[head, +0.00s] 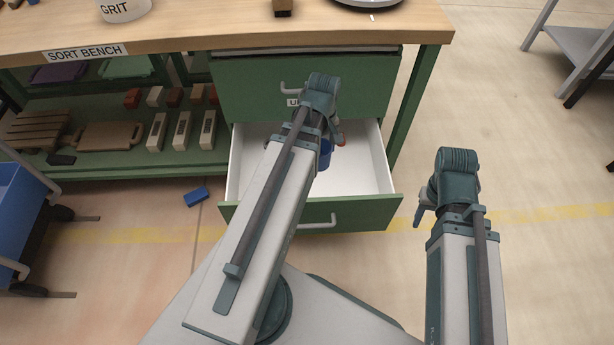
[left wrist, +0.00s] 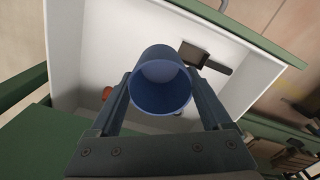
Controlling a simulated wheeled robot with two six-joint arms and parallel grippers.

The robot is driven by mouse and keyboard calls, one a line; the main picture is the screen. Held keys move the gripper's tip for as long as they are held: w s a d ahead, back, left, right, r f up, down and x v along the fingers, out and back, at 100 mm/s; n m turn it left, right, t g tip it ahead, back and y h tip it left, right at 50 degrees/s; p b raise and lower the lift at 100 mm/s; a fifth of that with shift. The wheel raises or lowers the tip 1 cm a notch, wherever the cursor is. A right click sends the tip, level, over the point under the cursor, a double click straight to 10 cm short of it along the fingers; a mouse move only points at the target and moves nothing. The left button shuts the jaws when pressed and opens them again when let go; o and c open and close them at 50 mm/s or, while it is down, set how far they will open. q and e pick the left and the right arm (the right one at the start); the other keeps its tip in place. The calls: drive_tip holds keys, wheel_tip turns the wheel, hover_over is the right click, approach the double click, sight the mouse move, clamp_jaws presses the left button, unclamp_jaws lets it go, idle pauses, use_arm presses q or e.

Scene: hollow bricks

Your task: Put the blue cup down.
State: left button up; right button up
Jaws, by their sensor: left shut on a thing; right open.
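The blue cup (left wrist: 160,95) is between the two fingers of my left gripper (left wrist: 161,88) in the left wrist view, its round mouth facing the camera. My left gripper is shut on it. In the head view a part of the blue cup (head: 325,154) shows beside my left arm, over the open white drawer (head: 366,172); the arm hides the rest. I cannot tell whether the cup touches the drawer floor. My right gripper (head: 423,210) is open and empty, to the right of the drawer and apart from it.
A dark object (left wrist: 204,57) and a small orange-red object (left wrist: 107,93) show in the drawer. A blue brick (head: 196,197) lies on the floor left of the drawer. The bench top (head: 230,30) is above; shelves with bricks and boards stand left.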

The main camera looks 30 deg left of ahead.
use_arm(q)
wheel_tip(320, 180, down, 16)
drive_tip(key=s+b, duration=0.2)
drive_tip(key=b, duration=1.1)
drive_tip(key=shift+s+m, duration=0.35)
drive_tip(key=shift+m, duration=0.05)
drive_tip(key=shift+w+r, duration=0.1)
drive_tip(key=shift+r, duration=0.05)
drive_tip(key=b, duration=0.6)
hover_over(356, 194)
wheel_tip(356, 194, down, 5)
drive_tip(key=shift+f, duration=0.15)
drive_tip(key=shift+p, duration=0.3)
